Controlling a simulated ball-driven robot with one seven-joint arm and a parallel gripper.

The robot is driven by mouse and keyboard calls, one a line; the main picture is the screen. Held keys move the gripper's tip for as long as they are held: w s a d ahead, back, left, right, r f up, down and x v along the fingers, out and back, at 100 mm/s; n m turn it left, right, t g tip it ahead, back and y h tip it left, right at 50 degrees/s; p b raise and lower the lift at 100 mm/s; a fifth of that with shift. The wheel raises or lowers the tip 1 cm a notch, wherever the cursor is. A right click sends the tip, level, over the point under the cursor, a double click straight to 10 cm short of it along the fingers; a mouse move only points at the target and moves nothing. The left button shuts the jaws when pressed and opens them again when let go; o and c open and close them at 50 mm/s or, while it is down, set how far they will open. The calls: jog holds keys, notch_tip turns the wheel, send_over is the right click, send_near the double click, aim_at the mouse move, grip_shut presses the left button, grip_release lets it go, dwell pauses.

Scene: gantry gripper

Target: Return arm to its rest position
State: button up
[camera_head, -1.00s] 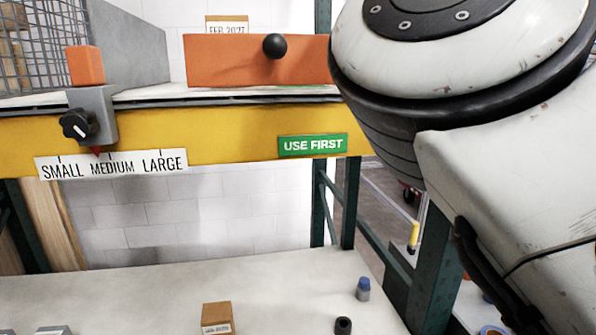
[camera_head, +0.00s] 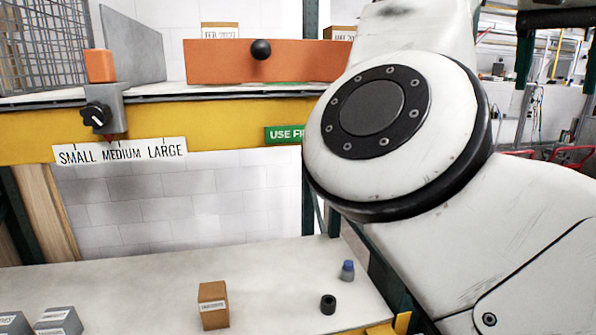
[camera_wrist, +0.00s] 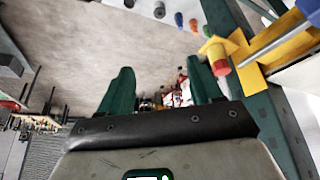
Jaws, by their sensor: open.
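My gripper (camera_wrist: 160,64) shows in the wrist view, with two dark green fingers spread apart and nothing between them. Behind and between the fingers is a cluttered background of small red and white things, too small to tell. The gripper is not visible in the head view, where my white arm links fill the right side.
An upper shelf carries an orange bin front (camera_head: 230,62) and a selector knob (camera_head: 97,115) above a SMALL MEDIUM LARGE label (camera_head: 120,152). A cardboard box (camera_head: 213,305), black cylinder (camera_head: 328,304) and blue-capped bottle (camera_head: 347,271) stand on the lower shelf. A yellow bracket (camera_wrist: 262,62) is right of the gripper.

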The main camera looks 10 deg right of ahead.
jog(key=w+d+f+n+t+h, duration=0.1)
jog(key=w+d+f+h, duration=0.15)
jog(key=f, duration=0.85)
jog(key=w+d+f+n+h, duration=0.1)
jog(key=w+f, duration=0.2)
jog(key=f, duration=0.8)
notch_tip(320, 180, down, 18)
jog(key=s+a+n+t, duration=0.2)
jog(key=s+n, duration=0.1)
jog(key=n, duration=0.1)
jog(key=s+a+f+n+y, duration=0.2)
jog(key=s+a+f+y, duration=0.2)
jog(key=s+a+f, duration=0.5)
jog(key=s+a+f+n+y, duration=0.3)
jog(key=s+a+f, duration=0.2)
jog(key=s+f, duration=0.45)
jog(key=s+f+g+b, duration=0.2)
jog(key=s+f+g, duration=0.2)
jog(key=s+f, duration=0.6)
jog(key=shift+d+f+m+g, duration=0.15)
jog(key=shift+d+m+g, duration=0.15)
jog(key=shift+d+m, duration=0.1)
jog(key=shift+w+y, duration=0.1)
jog(key=shift+y, duration=0.15)
jog(key=shift+c, duration=0.5)
